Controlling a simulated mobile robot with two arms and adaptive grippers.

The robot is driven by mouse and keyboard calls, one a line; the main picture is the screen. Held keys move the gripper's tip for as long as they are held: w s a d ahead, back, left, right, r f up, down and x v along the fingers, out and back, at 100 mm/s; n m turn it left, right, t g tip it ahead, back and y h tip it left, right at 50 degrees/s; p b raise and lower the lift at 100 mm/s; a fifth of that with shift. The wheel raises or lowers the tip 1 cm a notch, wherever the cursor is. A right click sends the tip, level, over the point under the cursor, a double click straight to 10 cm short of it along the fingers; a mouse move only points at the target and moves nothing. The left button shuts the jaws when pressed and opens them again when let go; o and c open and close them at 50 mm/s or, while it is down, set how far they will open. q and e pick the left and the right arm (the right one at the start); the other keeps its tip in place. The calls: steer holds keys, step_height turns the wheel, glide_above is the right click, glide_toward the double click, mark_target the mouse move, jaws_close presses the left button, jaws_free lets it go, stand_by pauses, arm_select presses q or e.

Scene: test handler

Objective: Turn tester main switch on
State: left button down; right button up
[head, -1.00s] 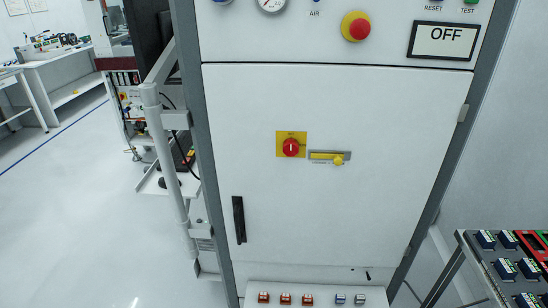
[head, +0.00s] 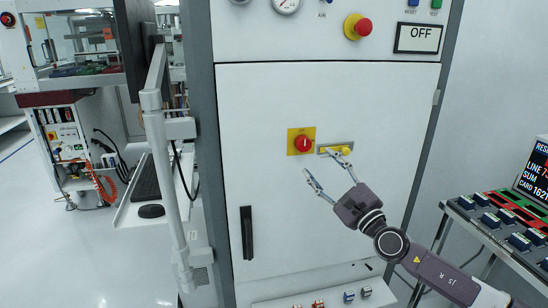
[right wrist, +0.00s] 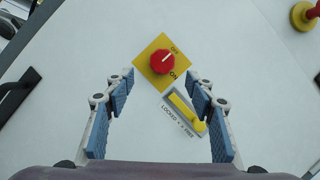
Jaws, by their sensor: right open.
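The tester main switch (head: 303,144) is a red rotary knob on a yellow plate on the white cabinet door. In the right wrist view the knob (right wrist: 162,61) has its white mark toward OFF. Below it is a yellow slider (right wrist: 187,110) labelled LOCKED and FREE, its round knob at the FREE end; in the head view the slider (head: 335,149) is partly behind a finger. My right gripper (head: 320,163) is open and empty in front of the door, below the switch. In its wrist view the fingers (right wrist: 160,82) spread either side, short of the knob. My left gripper is not in view.
A display reading OFF (head: 417,38) and a red emergency button (head: 363,27) are above the door. A black door handle (head: 247,232) is at lower left. A rack of cards (head: 500,222) stands at right. A white side frame (head: 153,100) is at left.

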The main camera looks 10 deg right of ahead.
mark_target(306, 147)
steer(key=x, duration=0.6)
steer(key=shift+w+r, duration=0.1)
steer(key=shift+r, duration=0.1)
steer(key=shift+x, duration=0.8)
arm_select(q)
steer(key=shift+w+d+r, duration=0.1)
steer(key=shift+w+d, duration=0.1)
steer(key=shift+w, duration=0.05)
arm_select(e)
steer(key=c, duration=1.2)
steer(key=shift+o, duration=0.2)
